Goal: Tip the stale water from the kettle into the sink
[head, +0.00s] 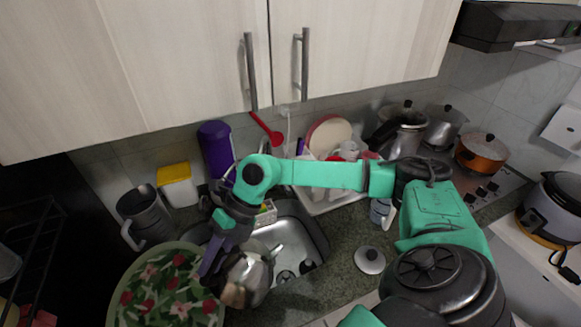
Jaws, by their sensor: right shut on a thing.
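My right arm reaches across from the right, and its gripper (212,268) is at the left front of the sink (313,232). The gripper is shut on the shiny metal kettle (252,277), at the kettle's left side. The kettle is over the left front part of the basin. It looks tilted, with a narrow part like a spout (275,251) toward the basin. The jaws and my arm hide part of the kettle. I cannot see whether water is flowing. My left gripper is not in view.
A round floral tray (160,290) lies close left of the kettle. A grey pitcher (148,215), yellow container (178,186) and purple bottle (215,148) stand behind. A lid (370,260) lies on the counter right of the sink. A dish rack (330,200) and pots (481,152) are farther back.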

